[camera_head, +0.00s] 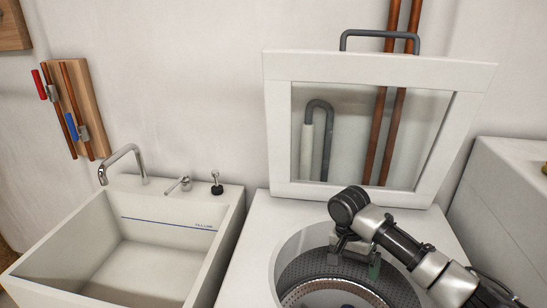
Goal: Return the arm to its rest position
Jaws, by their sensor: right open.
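My right arm (412,252) comes in from the lower right, with black joints and light metal links. My right gripper (354,259) points down into the round opening of the white top-loading washer. Its two fingers are apart and nothing shows between them. The perforated metal drum (313,268) lies below and around the fingers. I cannot tell whether the gripper touches the drum wall. My left arm and gripper do not show.
The washer's framed glass lid (280,128) stands raised behind the opening, close behind my right arm. A white sink (225,245) with a curved faucet (126,158) stands to the left. A white unit (505,190) stands at right. Copper pipes (391,110) run up the wall.

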